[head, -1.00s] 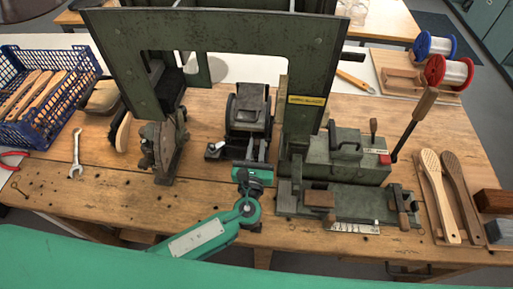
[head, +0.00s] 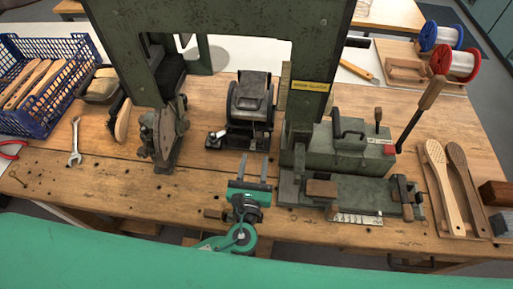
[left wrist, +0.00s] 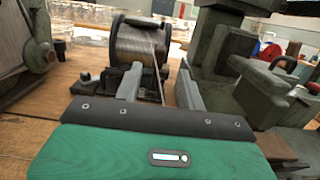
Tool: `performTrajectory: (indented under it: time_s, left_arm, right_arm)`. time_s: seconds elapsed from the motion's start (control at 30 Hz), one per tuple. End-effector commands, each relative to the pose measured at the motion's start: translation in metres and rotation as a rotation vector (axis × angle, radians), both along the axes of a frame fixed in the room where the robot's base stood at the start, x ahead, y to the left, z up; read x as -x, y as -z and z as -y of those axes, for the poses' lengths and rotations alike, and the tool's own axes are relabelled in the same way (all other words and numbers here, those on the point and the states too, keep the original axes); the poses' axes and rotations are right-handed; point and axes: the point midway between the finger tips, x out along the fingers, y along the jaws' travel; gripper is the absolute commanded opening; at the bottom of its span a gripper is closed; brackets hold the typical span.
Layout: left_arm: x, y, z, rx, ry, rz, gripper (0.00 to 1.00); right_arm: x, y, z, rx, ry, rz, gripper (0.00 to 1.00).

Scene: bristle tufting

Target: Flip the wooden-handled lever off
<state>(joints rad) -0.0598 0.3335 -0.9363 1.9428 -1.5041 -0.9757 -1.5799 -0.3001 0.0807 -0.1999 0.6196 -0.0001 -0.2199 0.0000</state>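The lever with the wooden handle (head: 432,93) stands at the right of the green machine. It leans up and to the right, with its dark shaft (head: 408,131) running down to a red piece (head: 390,150) on a green box (head: 347,152). My left gripper (head: 256,159) is over the front of the bench, well left of the lever, with its fingers pointing away from me. In the left wrist view its two fingers (left wrist: 160,72) are apart with nothing held between them. I cannot make out the lever in that view. My right gripper is not in view.
The machine's tall green frame (head: 314,105) stands between my left gripper and the lever. A wire spool unit (head: 250,103) is ahead of the gripper. Wooden brush handles (head: 442,185) lie right of the lever. A blue crate (head: 45,105) is at the left.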

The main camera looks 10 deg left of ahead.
Motion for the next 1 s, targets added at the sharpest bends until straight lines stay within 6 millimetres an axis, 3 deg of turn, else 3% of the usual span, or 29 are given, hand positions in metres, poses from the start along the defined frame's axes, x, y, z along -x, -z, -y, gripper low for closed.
performTrajectory:
  time_s: [0.1,0.3,0.47,1.0]
  left_arm:
    - [0.024,0.005,0.0,0.001,0.001,-0.002,0.4]
    - [0.046,0.006,0.0,0.0,0.001,-0.001,0.4]
    - [0.05,0.005,0.0,0.0,0.0,0.0,0.4]
    - [0.05,0.005,0.0,0.0,0.0,0.0,0.4]
  right_arm:
    - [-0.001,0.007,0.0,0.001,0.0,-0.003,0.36]
    - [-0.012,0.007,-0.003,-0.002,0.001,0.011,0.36]
    - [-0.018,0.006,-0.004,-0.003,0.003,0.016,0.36]
    - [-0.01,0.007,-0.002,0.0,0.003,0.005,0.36]
